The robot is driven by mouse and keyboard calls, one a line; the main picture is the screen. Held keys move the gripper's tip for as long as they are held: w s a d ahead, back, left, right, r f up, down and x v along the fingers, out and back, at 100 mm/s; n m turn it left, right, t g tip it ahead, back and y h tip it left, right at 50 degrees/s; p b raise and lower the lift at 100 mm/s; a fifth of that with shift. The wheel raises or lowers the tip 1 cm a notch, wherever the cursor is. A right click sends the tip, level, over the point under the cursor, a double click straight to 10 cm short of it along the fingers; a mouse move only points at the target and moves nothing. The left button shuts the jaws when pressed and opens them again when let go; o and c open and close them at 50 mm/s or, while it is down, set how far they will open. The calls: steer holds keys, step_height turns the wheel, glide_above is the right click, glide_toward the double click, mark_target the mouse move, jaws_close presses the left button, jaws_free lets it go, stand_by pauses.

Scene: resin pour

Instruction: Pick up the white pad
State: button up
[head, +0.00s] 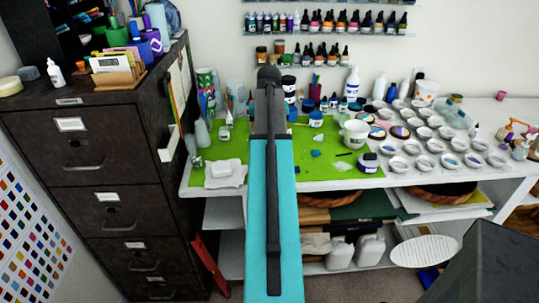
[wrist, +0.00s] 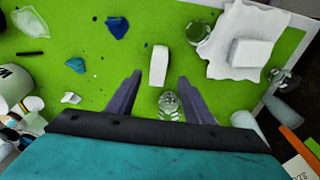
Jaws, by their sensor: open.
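A small white oblong pad (wrist: 159,61) lies on the green mat (wrist: 108,62) in the wrist view, just beyond and between my fingertips. My gripper (wrist: 160,78) is open and empty, with one finger toward each side of the pad. I cannot tell its height above the mat. A second white, squarish block (wrist: 241,54) lies on a crumpled white cloth (wrist: 217,70) to the right; the block also shows in the head view (head: 222,169). In the head view my own arm hides the gripper and the oblong pad.
A clear glass jar (wrist: 170,106) stands close to the right finger, and another (wrist: 197,32) stands beyond. Blue pieces (wrist: 117,27) lie on the mat to the left. A white cup (head: 355,134) and many small dishes (head: 398,163) stand on the right of the table.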

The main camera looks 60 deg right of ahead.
steer(key=shift+f, duration=0.4)
steer(key=shift+f, duration=0.1)
steer(key=shift+s+d+f+p, duration=0.1)
steer(key=shift+f+p, duration=0.7)
steer(key=shift+f, duration=0.7)
steer(key=shift+d+f, duration=0.1)
steer(key=shift+f, duration=0.9)
jaws_close()
steer(key=shift+r, duration=0.2)
steer(key=shift+r+b, duration=0.6)
steer(key=shift+r, duration=1)
steer(key=s+a+r+b, duration=0.1)
steer(key=s+a+b, duration=0.2)
steer(key=s+a, duration=0.7)
steer(key=shift+s+r, duration=0.2)
steer(key=shift+s, duration=0.9)
